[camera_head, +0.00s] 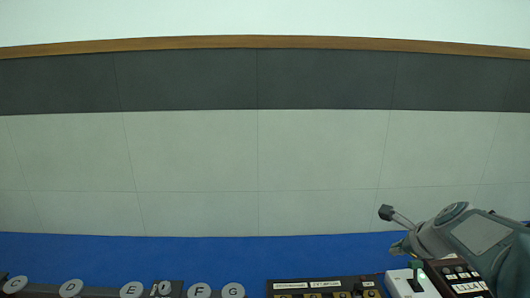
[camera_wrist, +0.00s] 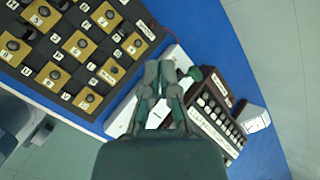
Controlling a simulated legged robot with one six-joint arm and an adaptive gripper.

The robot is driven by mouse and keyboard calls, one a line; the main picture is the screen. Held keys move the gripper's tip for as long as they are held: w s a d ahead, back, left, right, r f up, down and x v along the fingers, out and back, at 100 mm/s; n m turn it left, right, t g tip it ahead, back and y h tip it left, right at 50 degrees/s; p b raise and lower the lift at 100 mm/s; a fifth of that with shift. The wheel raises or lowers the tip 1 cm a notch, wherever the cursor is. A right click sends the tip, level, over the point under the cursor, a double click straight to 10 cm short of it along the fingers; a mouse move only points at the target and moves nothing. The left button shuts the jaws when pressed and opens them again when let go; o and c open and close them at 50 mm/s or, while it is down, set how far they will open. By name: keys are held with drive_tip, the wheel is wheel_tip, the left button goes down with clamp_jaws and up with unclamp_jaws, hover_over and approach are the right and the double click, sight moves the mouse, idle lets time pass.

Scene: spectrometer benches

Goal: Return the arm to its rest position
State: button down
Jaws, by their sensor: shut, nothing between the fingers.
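My gripper (camera_wrist: 159,82) shows in the wrist view, pointing down over the bench with its dark fingers together and nothing between them. In the head view my arm enters at the lower right, and the fingers (camera_head: 398,247) show only in part beside it. Below the gripper is a white device (camera_wrist: 178,60) with a dark green part on it.
The blue bench top (camera_head: 200,248) runs along the wall. A dark panel with tan squares and black knobs (camera_wrist: 80,44) lies left of the gripper. A dark keyed unit (camera_wrist: 216,118) is to the right. Round lettered discs (camera_head: 131,290) line the bench front.

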drive_tip(key=s+a+r+n+g, duration=0.1)
drive_tip(key=s+a+n+g, duration=0.1)
drive_tip(key=s+a+n, duration=0.85)
drive_tip(key=s+a+f+n, duration=0.1)
drive_tip(key=s+a+n, duration=0.1)
drive_tip(key=s+n, duration=0.4)
drive_tip(key=s+a+f+n+h, duration=0.1)
drive_tip(key=s+a+n, duration=0.1)
drive_tip(key=s+n, duration=0.4)
drive_tip(key=shift+s+a+f+n+h, duration=0.15)
drive_tip(key=shift+a+f+n+h, duration=0.15)
drive_tip(key=shift+n, duration=0.85)
drive_tip(key=shift+d, duration=0.15)
